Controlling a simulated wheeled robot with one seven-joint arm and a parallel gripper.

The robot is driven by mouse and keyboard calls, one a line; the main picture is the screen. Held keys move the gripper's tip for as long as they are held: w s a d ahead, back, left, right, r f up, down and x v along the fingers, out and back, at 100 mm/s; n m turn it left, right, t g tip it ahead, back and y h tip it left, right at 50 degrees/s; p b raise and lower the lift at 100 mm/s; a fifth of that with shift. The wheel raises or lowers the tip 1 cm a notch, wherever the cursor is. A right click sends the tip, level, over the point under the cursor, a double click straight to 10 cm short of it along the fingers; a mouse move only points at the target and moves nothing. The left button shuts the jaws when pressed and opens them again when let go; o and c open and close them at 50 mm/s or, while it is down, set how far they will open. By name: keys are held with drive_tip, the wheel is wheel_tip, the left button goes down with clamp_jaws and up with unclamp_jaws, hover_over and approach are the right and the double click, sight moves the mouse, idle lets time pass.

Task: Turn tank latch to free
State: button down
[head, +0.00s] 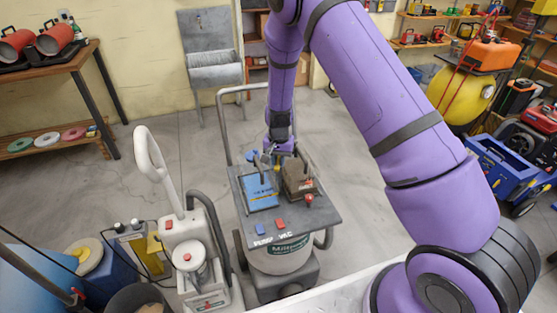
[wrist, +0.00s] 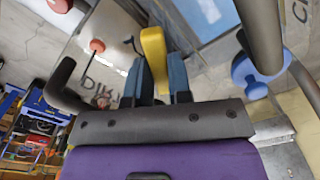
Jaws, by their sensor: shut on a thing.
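The tank machine (head: 285,255) stands on the floor in the middle of the head view, with a grey top plate (head: 275,222). In the wrist view a yellow latch handle (wrist: 153,48) reaches between the two blue fingers of my gripper (wrist: 160,85). The fingers are shut on the handle, one on each side. In the head view my gripper (head: 272,152) is at the far edge of the plate, and the latch is mostly hidden there. I cannot tell the latch's turned position.
A blue box (head: 260,192) and a brown block (head: 297,178) sit on the plate. A red knob (head: 309,200) is at its right and a blue knob (wrist: 250,76) is near the gripper. A white upright machine (head: 190,255) stands close on the left.

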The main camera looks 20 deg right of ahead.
drive_tip(key=n, duration=0.6)
idle(0.6)
drive_tip(key=c, duration=1)
unclamp_jaws()
drive_tip(key=shift+c, duration=0.2)
wheel_tip(320, 180, up, 11)
